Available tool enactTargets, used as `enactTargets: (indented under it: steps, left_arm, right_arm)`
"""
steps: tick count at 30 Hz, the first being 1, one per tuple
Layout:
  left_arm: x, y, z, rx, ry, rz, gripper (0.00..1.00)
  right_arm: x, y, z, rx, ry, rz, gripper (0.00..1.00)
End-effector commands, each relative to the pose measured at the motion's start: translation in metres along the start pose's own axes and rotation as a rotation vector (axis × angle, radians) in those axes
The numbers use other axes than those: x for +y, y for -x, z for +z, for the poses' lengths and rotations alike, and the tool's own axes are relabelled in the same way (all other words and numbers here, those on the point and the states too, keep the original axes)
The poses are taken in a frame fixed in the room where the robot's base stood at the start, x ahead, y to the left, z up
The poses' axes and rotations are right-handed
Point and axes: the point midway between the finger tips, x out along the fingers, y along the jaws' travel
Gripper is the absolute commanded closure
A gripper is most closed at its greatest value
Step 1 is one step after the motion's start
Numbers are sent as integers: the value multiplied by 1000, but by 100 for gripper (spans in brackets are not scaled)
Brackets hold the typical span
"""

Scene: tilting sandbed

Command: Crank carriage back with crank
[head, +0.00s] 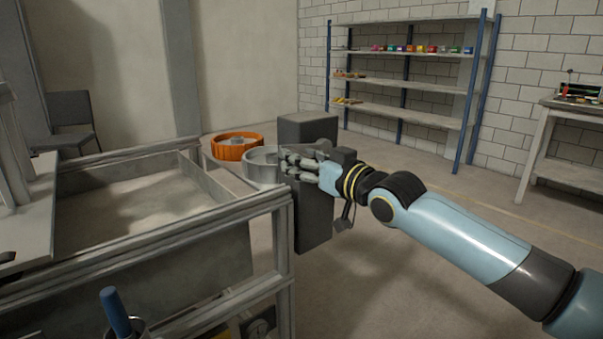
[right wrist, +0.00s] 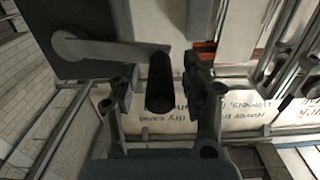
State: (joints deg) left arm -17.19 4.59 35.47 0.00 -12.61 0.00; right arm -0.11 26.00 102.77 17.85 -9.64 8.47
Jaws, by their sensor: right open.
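The crank shows in the right wrist view as a grey arm (right wrist: 100,48) on a dark plate, with a black handle (right wrist: 160,82) at its end. My right gripper (right wrist: 161,92) is open, with one finger on each side of the handle; I cannot tell whether either touches it. In the head view my right gripper (head: 291,164) is at the dark upright housing (head: 314,222) by the sandbed's right end, and it hides the crank there. The sandbed (head: 130,212) holds pale sand inside a metal frame. I cannot make out the carriage for certain. My left gripper is not in view.
An orange tub (head: 236,148) and a grey tub (head: 262,170) stand on the floor behind the housing. A blue handle (head: 115,312) sticks up at the front left. Shelves (head: 405,85) and a workbench (head: 565,108) stand at the back right. Floor right of the housing is open.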

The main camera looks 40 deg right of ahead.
Motion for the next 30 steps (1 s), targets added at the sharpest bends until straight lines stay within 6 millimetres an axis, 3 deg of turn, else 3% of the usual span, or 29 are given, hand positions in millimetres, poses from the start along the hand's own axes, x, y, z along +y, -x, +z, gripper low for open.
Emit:
enactTargets:
  steps: [10, 21, 30]
  left_arm:
    - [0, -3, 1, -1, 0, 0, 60]
    - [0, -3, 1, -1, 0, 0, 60]
    - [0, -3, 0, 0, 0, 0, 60]
  right_arm:
    - [0, -4, -1, 1, 0, -2, 52]
    - [0, -4, -1, 1, 0, -2, 99]
    - [0, -4, -1, 0, 0, -1, 100]
